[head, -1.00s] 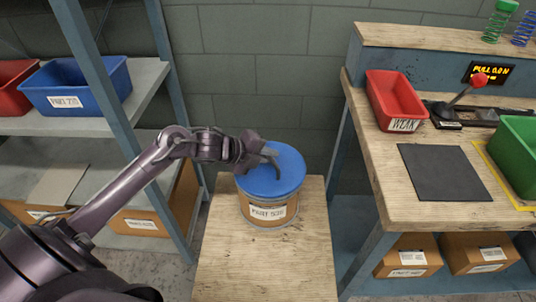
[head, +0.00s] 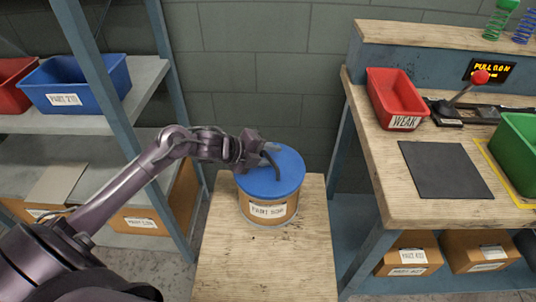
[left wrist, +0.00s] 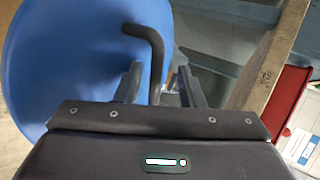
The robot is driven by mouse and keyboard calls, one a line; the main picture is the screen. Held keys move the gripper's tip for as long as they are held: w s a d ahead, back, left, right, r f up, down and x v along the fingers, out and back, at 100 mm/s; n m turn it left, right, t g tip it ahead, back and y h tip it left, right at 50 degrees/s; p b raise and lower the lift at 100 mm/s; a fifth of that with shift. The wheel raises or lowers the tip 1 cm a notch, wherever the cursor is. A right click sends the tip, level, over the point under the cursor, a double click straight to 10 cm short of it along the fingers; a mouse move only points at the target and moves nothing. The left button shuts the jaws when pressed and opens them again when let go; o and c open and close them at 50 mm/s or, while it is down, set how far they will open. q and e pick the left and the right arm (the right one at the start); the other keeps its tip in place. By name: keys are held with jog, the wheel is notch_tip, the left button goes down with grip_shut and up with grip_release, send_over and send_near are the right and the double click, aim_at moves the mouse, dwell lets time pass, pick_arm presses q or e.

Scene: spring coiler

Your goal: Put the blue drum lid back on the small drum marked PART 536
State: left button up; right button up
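The blue drum lid (head: 287,180) lies flat on top of the small brown drum (head: 255,197), whose label reads like PART 536. Both stand on the wooden stand. My left gripper (head: 268,153) is over the lid, at its dark bent handle. In the left wrist view the lid (left wrist: 60,60) fills the left side. The handle (left wrist: 156,60) stands between the two fingers of my left gripper (left wrist: 158,88), with a visible gap on each side, so the gripper is open around it. The far edge of the lid is partly hidden by the gripper. My right gripper is not in view.
The wooden stand (head: 265,265) is clear in front of the drum. A shelf (head: 90,122) with a blue bin (head: 75,85) is at the left. A workbench (head: 450,212) with a red WEAK bin (head: 395,95) and a dark mat (head: 445,170) is at the right.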

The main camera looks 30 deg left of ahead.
pick_arm(q)
jog(key=shift+s+a+r, duration=0.1)
jog(key=shift+s+a, duration=0.15)
jog(key=shift+s, duration=0.05)
jog(key=v, duration=0.6)
jog(key=shift+p, duration=0.4)
jog(key=shift+s+a+r, duration=0.15)
jog(key=shift+s+r, duration=0.2)
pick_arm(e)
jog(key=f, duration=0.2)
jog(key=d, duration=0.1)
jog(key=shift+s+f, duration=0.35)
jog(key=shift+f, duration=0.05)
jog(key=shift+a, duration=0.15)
